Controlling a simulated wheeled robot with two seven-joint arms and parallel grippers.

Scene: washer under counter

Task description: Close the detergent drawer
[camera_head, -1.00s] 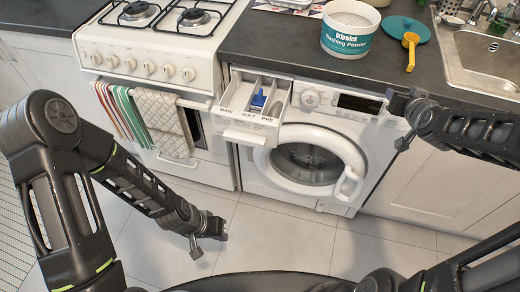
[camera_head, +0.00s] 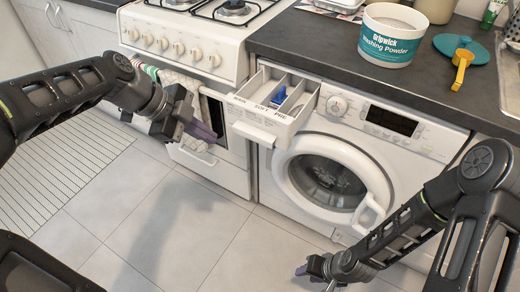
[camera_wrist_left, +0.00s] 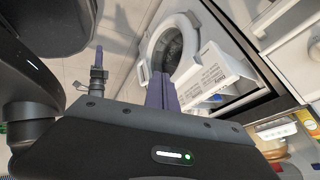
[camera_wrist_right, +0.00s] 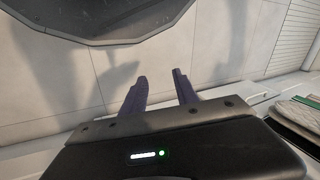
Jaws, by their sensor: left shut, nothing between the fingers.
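The detergent drawer (camera_head: 268,128) is pulled out from the top left of the white washing machine (camera_head: 395,140). Its open top shows compartments lettered MAIN, SOFT and PRE, with a blue insert (camera_head: 279,95) in the middle one. My left gripper (camera_head: 207,134) is shut and empty, apart from the drawer and to the left of its front. In the left wrist view its purple fingers (camera_wrist_left: 161,92) are together, with the drawer front (camera_wrist_left: 214,76) just to their right. My right gripper (camera_head: 308,269) is low before the washer; its fingers (camera_wrist_right: 160,90) are open and empty.
A white cooker (camera_head: 190,45) with towels (camera_head: 190,85) on its rail stands left of the washer. A washing powder tub (camera_head: 390,38) and a yellow scoop (camera_head: 462,66) are on the dark counter (camera_head: 300,38). The washer door (camera_head: 330,180) is shut. Tiled floor is clear in front.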

